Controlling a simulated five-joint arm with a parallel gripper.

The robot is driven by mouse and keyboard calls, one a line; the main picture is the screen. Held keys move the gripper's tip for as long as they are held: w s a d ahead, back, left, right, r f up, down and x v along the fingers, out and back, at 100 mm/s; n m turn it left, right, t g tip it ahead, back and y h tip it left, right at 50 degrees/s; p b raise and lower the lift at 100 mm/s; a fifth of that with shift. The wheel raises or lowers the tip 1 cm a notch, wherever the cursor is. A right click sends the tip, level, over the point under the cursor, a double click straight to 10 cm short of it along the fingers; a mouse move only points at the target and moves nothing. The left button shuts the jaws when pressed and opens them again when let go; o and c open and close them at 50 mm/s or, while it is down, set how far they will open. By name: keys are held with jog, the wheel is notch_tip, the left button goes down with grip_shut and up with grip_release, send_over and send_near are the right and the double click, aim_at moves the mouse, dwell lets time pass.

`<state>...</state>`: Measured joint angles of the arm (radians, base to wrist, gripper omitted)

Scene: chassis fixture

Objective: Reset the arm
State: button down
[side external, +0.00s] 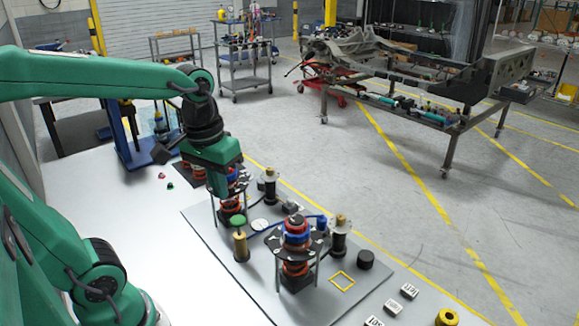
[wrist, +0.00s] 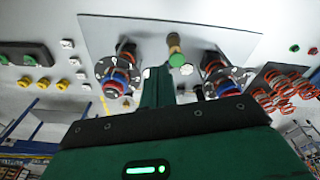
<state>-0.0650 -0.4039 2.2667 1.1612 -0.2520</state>
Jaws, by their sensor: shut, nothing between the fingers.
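My gripper (side external: 218,172) hangs at the end of the green arm, above the rear strut assembly (side external: 232,200) on the grey plate (side external: 325,300). It is shut and holds nothing. In the side external view its fingertips are hard to make out against the assembly. In the wrist view the green gripper body fills the lower middle, with a green finger (wrist: 157,88) pointing toward the plate (wrist: 225,38). A green-capped brass post (wrist: 177,50) stands between two strut assemblies with red and blue rings there.
A front strut assembly (side external: 296,240), the green-capped post (side external: 240,242) and a black puck (side external: 365,259) stand on the plate. White blocks (side external: 409,291) and a yellow ring (side external: 447,317) lie beside it. A blue stand (side external: 124,142) is at left. The white table left of the plate is mostly clear.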

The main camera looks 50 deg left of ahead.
jog(key=shift+s+d+r+m+t, duration=0.15)
jog(key=shift+s+d+m+t, duration=0.25)
jog(key=shift+s+m+t, duration=0.45)
jog(key=shift+s+d+r+m+t, duration=0.1)
jog(key=shift+s+d+m+t, duration=0.35)
jog(key=shift+m+t, duration=0.65)
